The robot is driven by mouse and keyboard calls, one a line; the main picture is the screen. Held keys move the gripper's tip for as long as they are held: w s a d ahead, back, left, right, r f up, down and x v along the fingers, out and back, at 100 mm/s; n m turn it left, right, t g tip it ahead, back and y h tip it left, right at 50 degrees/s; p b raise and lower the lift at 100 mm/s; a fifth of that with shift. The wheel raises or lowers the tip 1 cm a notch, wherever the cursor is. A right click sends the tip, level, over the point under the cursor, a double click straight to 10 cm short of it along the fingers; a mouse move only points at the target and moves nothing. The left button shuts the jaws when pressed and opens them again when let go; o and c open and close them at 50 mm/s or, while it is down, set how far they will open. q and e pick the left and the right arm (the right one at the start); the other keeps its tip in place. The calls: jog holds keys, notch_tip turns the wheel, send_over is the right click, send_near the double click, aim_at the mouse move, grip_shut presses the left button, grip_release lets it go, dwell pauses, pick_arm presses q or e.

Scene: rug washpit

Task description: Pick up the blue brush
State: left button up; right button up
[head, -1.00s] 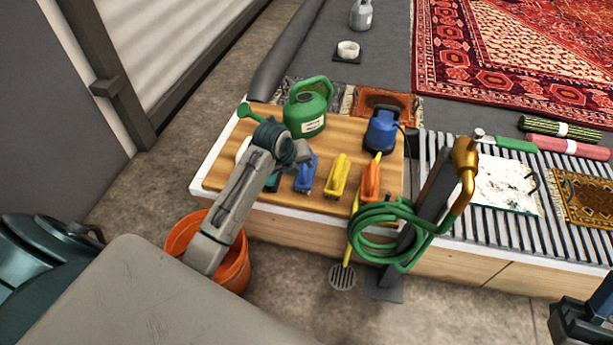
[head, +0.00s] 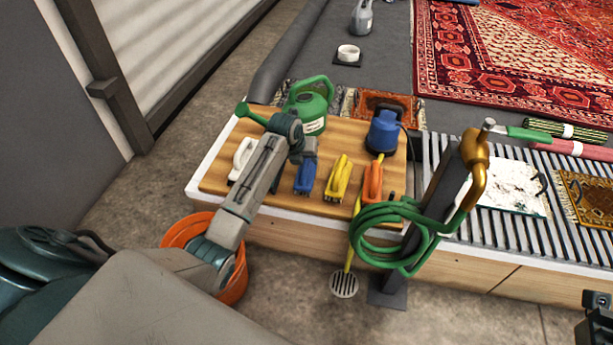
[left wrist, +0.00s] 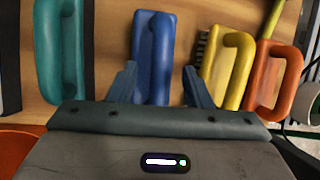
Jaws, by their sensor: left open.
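The blue brush (head: 306,178) lies on the wooden board, between the hidden teal brush's place and the yellow brush. My left gripper (head: 307,148) is just behind and above it, covering its far end in the head view. In the left wrist view the blue brush (left wrist: 154,55) shows between the two spread fingers of the open left gripper (left wrist: 160,85). I cannot tell whether the fingers touch it. A dark part at the lower right corner of the head view seems to be my right gripper (head: 597,318), cut off by the edge.
The yellow brush (head: 339,180) and orange brush (head: 373,182) lie to the right. The teal brush (left wrist: 61,50) is left of the blue one. A white brush (head: 242,160), green watering can (head: 307,108) and blue device (head: 384,132) share the board (head: 225,180).

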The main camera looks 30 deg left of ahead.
pick_arm(q)
jog(key=shift+x, duration=1.15)
grip_shut()
jog(key=shift+r, duration=0.1)
